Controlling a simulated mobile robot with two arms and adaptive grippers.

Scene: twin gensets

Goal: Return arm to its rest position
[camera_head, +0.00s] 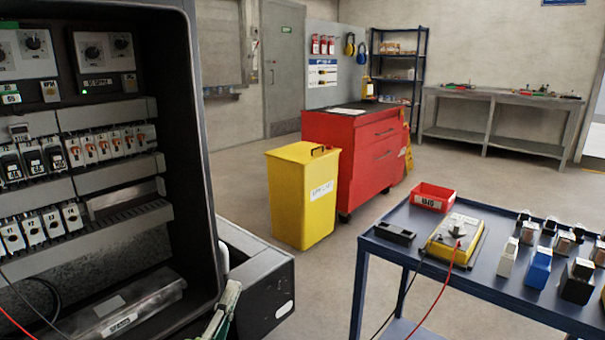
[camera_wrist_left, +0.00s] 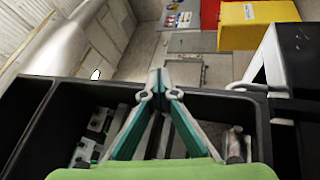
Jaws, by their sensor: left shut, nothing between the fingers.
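My left gripper (camera_head: 230,296) shows at the bottom of the head view, partly cut off, just right of the open electrical cabinet (camera_head: 203,150). In the left wrist view the green and grey fingers of the left gripper (camera_wrist_left: 158,82) meet at their tips. They are shut with nothing between them. Below them in that view is a dark open box-like space (camera_wrist_left: 205,95) with small parts in it, partly hidden by the fingers. My right gripper is in neither view.
A blue table (camera_head: 480,285) at right holds a yellow meter (camera_head: 441,245) with red and black leads, a red bin (camera_head: 433,203) and several small modules. A yellow bin (camera_head: 300,200) and a red tool cabinet (camera_head: 340,155) stand beyond.

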